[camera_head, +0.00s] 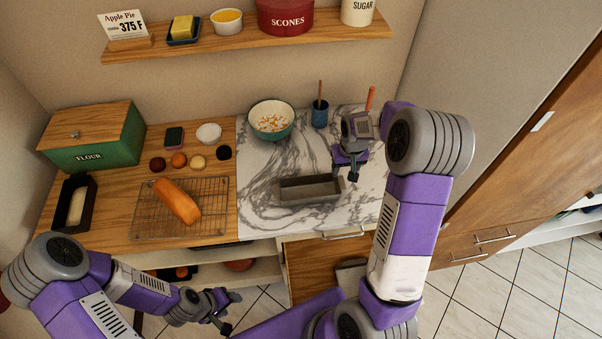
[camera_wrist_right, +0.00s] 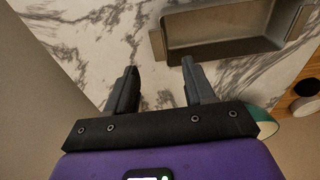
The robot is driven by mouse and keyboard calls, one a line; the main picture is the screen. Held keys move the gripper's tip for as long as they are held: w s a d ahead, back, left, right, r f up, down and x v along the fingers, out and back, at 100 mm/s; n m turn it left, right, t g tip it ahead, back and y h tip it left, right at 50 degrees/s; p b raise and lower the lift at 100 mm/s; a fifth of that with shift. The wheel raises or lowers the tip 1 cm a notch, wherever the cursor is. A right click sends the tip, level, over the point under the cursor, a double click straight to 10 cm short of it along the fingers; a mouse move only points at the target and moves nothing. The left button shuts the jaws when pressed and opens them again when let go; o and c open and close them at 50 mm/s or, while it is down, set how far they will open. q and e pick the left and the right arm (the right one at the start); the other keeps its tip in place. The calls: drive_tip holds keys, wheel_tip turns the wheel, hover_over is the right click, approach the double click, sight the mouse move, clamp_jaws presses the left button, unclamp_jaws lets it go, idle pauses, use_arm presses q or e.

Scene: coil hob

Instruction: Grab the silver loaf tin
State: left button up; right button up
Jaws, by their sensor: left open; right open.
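The silver loaf tin (camera_head: 310,190) is a grey rectangular pan lying empty on the marble slab. In the right wrist view the loaf tin (camera_wrist_right: 222,48) shows at the upper right, past my open fingers. My right gripper (camera_head: 348,172) hangs just behind and right of the tin's right end, apart from it. Its two fingers (camera_wrist_right: 158,78) are open with only marble between them. My left gripper (camera_head: 226,304) is open and empty, low in front of the counter, far from the tin.
A white and teal bowl (camera_head: 271,120) and a blue utensil cup (camera_head: 320,114) stand behind the tin. A wire rack (camera_head: 150,220) with an orange loaf (camera_head: 176,201) lies to the left. A dark tin (camera_head: 60,205) sits at far left. Marble around the tin is clear.

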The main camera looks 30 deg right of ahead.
sight(341, 182)
drive_tip(key=f, duration=0.7)
drive_tip(key=shift+w+d, duration=0.15)
drive_tip(key=shift+w, duration=0.1)
clamp_jaws()
